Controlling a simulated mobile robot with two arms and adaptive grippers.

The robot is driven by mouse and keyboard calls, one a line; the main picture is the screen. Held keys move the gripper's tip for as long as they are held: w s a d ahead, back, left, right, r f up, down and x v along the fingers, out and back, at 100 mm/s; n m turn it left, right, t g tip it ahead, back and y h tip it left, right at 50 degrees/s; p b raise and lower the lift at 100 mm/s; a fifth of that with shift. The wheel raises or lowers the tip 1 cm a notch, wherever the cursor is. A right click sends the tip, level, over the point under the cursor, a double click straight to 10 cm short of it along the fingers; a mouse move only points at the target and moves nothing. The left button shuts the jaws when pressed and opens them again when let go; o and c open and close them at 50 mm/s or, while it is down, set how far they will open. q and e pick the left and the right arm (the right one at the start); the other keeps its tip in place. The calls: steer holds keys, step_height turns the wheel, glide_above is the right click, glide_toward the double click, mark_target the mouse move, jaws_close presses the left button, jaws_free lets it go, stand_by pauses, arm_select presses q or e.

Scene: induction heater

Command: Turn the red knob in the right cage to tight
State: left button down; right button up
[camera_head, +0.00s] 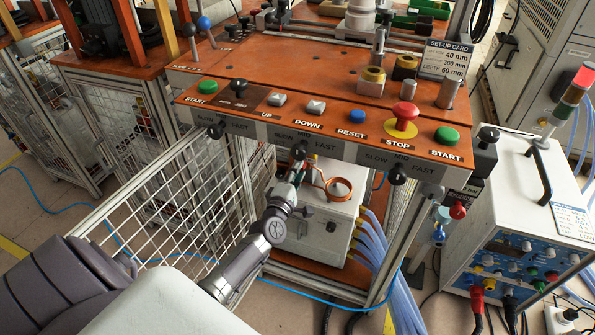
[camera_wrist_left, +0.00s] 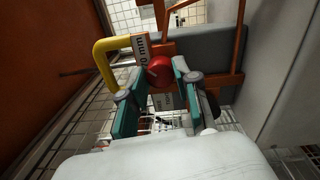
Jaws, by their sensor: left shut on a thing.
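The red knob (camera_wrist_left: 159,70) shows in the left wrist view between the two teal fingertips of my left gripper (camera_wrist_left: 158,76). The gripper is shut on the knob, with one finger on each side. A yellow bent handle (camera_wrist_left: 106,62) and a label ending in "0 mm" (camera_wrist_left: 140,49) are just left of the knob. In the head view my left gripper (camera_head: 296,172) reaches under the front edge of the console, and the knob cannot be made out there. The knob's pointer or marks cannot be read. My right gripper is not in view.
The orange console (camera_head: 330,120) overhangs the gripper, with black lever knobs along its front. A copper coil (camera_head: 339,189) on a white box (camera_head: 325,225) is close right of the gripper. Mesh cage panels (camera_head: 170,205) stand left. Blue hoses (camera_head: 372,250) run at right.

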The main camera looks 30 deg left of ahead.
arm_select(q)
steer(key=shift+f, duration=0.1)
stand_by(0.4)
steer(key=c, duration=0.8)
jaws_free()
steer(key=shift+c, duration=0.2)
steer(key=v, duration=1.2)
steer(key=shift+m, duration=0.3)
